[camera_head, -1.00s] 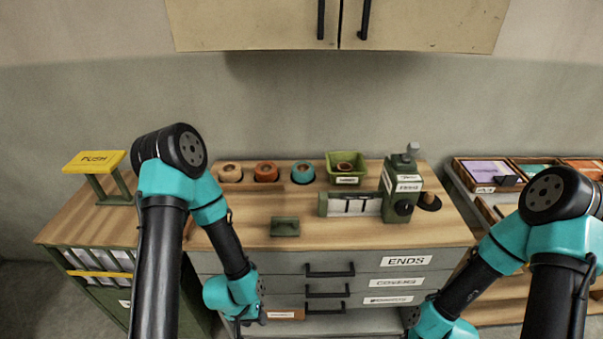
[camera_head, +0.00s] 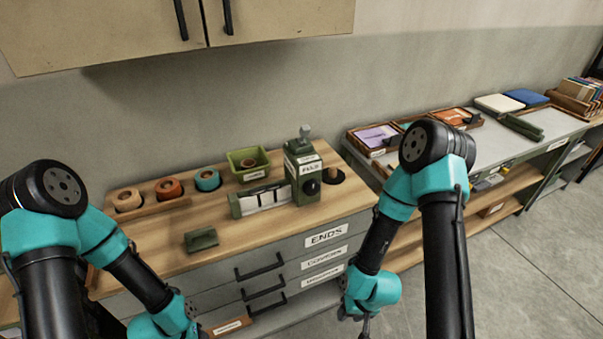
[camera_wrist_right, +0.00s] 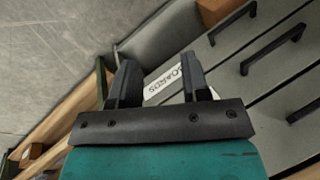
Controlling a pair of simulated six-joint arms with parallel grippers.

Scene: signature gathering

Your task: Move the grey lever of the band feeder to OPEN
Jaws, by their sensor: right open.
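The band feeder (camera_head: 306,180) is a green machine at the right part of the wooden worktop in the head view, with a dark round knob on its side. A small grey lever (camera_head: 305,131) sticks up on its top; its label is too small to read. My right gripper (camera_head: 358,322) hangs low in front of the drawer cabinet, well below and apart from the feeder. In the right wrist view its two fingers (camera_wrist_right: 160,85) are spread, with nothing between them. My left gripper (camera_head: 195,329) is at the bottom edge, partly cut off; its jaws are unclear.
Behind the right fingers are drawers with black handles (camera_wrist_right: 272,50). On the worktop stand a green bin (camera_head: 248,164), a rack of coloured rolls (camera_head: 150,205) and a small green block (camera_head: 201,239). A side shelf with trays (camera_head: 374,139) lies right.

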